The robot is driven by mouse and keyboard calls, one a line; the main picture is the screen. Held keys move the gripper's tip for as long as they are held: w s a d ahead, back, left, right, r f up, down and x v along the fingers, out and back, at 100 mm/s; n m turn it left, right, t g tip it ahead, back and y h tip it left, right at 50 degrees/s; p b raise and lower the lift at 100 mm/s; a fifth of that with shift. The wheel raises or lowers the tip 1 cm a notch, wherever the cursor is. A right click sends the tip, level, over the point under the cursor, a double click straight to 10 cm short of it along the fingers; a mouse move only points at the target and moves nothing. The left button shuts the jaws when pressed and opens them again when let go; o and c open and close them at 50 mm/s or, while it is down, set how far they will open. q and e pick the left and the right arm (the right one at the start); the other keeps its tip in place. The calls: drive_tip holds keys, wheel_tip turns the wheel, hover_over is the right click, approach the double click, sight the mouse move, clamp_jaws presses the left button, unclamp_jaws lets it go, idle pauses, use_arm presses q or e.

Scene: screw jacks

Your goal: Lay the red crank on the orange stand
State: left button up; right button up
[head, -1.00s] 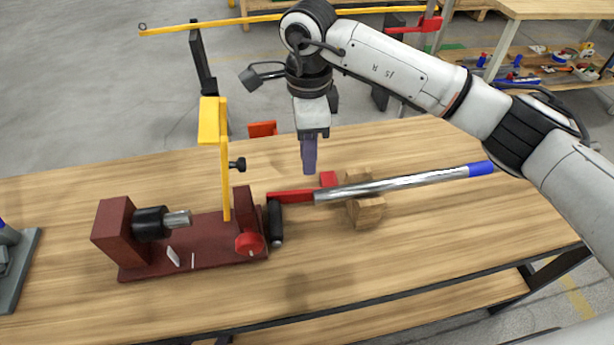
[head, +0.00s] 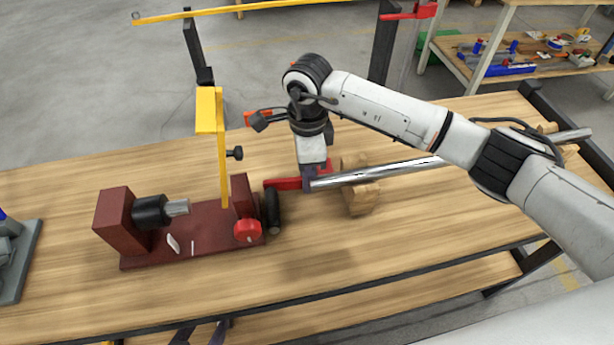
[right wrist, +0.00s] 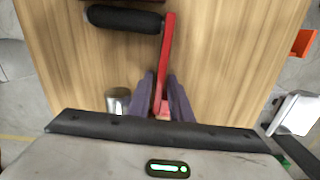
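The red crank (head: 285,184) lies low over the wooden table, its black handle (head: 272,212) beside the dark red jack base. In the right wrist view the crank's red arm (right wrist: 168,45) runs between the purple fingers. My right gripper (head: 308,182) is down at the crank, fingers close on either side of the bar; whether they grip it is unclear. The orange stand (head: 258,116) is behind, at the table's far side, partly hidden by my right wrist; it also shows at the right wrist view's right edge (right wrist: 303,43). Dark pieces at the head view's bottom may be my left gripper.
A dark red jack (head: 190,235) with a yellow upright (head: 221,165) stands left of the crank. A long metal tube (head: 385,172) rests on wooden blocks (head: 362,195) at the right. A grey device (head: 15,260) sits at the left edge. The front table strip is clear.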

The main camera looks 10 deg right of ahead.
clamp_jaws()
drive_tip(key=shift+r, duration=0.15)
idle(1.1)
